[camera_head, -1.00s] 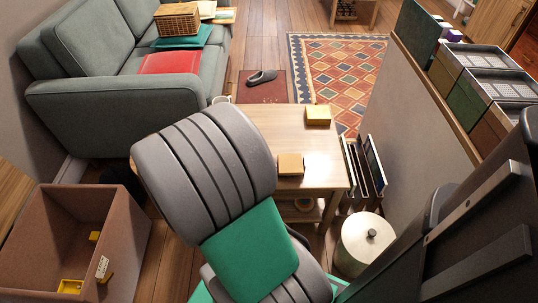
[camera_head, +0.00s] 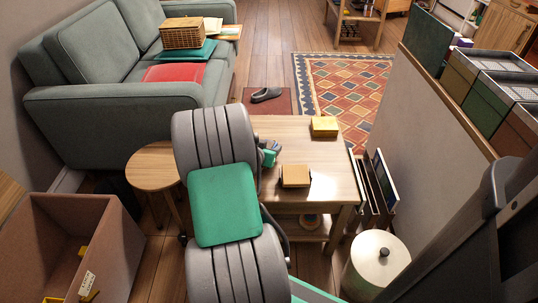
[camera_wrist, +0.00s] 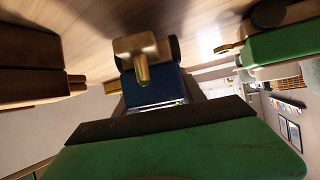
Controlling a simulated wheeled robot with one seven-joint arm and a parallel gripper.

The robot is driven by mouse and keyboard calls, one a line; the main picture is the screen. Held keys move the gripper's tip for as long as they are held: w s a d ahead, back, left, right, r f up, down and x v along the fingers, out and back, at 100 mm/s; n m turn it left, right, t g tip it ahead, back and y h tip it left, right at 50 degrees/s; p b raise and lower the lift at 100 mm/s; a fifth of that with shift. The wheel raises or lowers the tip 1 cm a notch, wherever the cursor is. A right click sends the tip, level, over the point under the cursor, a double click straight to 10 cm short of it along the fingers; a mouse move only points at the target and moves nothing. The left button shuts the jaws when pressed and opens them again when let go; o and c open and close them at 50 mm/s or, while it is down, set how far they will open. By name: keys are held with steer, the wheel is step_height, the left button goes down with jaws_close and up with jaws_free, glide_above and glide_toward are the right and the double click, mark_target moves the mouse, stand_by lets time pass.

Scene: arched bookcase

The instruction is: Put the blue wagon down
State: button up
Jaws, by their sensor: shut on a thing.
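The blue wagon (camera_wrist: 152,92) shows in the wrist view between the jaws of my gripper (camera_wrist: 157,103), with a brass-coloured part on it and a dark wheel-like piece beside it. My gripper is shut on it. In the head view my gripper (camera_head: 268,155) is at the left part of the wooden table (camera_head: 330,160), mostly hidden behind my arm. A small bluish-grey piece shows there, too small to make out. I cannot tell whether the wagon touches the table.
A yellow box (camera_head: 323,126) and a tan block (camera_head: 295,176) sit on the table. The wrist view shows a dark brown object (camera_wrist: 35,68) at left and a green object (camera_wrist: 280,45) at right. A round stool (camera_head: 153,166) stands left of the table. The table's right side has bare room.

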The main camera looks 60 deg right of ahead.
steer(key=shift+f, duration=0.85)
steer(key=shift+r, duration=0.2)
steer(key=o, duration=1)
steer(key=shift+f, duration=0.15)
steer(key=o, duration=0.5)
